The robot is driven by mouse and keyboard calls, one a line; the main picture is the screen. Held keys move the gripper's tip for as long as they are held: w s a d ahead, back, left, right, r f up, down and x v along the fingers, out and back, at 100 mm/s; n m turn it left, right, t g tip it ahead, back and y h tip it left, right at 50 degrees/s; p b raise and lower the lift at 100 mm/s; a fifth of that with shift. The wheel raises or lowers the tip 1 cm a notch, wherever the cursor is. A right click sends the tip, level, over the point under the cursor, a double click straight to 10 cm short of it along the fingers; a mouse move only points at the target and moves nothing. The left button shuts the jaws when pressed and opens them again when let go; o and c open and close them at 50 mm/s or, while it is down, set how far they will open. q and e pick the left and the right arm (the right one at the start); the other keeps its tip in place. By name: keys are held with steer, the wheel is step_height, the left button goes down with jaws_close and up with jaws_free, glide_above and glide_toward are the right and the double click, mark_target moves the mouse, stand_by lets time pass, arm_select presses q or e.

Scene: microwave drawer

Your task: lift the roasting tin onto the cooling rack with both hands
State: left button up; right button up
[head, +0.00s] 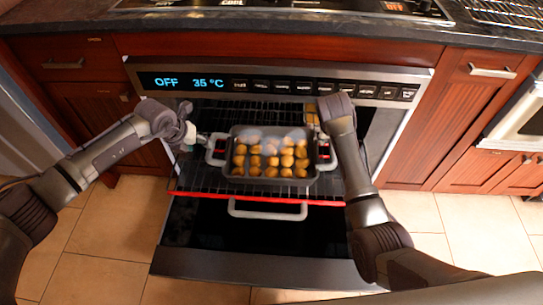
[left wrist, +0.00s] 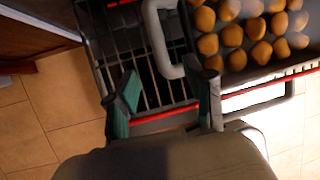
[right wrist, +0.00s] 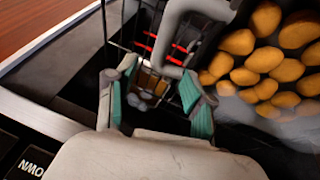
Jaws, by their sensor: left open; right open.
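The dark roasting tin (head: 272,181), full of several round golden potatoes, sits on the oven's pulled-out wire shelf in the head view. It has a grey handle at each end. My left gripper (head: 200,140) is open beside the left handle (head: 214,150). In the left wrist view the left handle (left wrist: 160,42) lies just ahead of the open fingers (left wrist: 168,90). My right gripper is mostly hidden behind my arm in the head view. In the right wrist view its open fingers (right wrist: 156,76) are near the right handle (right wrist: 170,38). The cooling rack (head: 508,12) lies on the counter at top right.
The shelf has a red front edge (head: 200,194). The control panel (head: 280,85) spans above the opening. A hob and dark countertop (head: 200,20) are above. Tiled floor is clear.

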mark_target(208, 152)
arm_select(q)
steer(key=x, duration=0.8)
steer(key=shift+w+f, duration=0.1)
steer(key=shift+f, duration=0.15)
arm_select(e)
steer(key=x, duration=0.8)
steer(key=shift+w+d+f, duration=0.1)
steer(key=shift+w+f, duration=0.05)
steer(key=shift+f, duration=0.1)
arm_select(q)
jaws_close()
arm_select(e)
jaws_close()
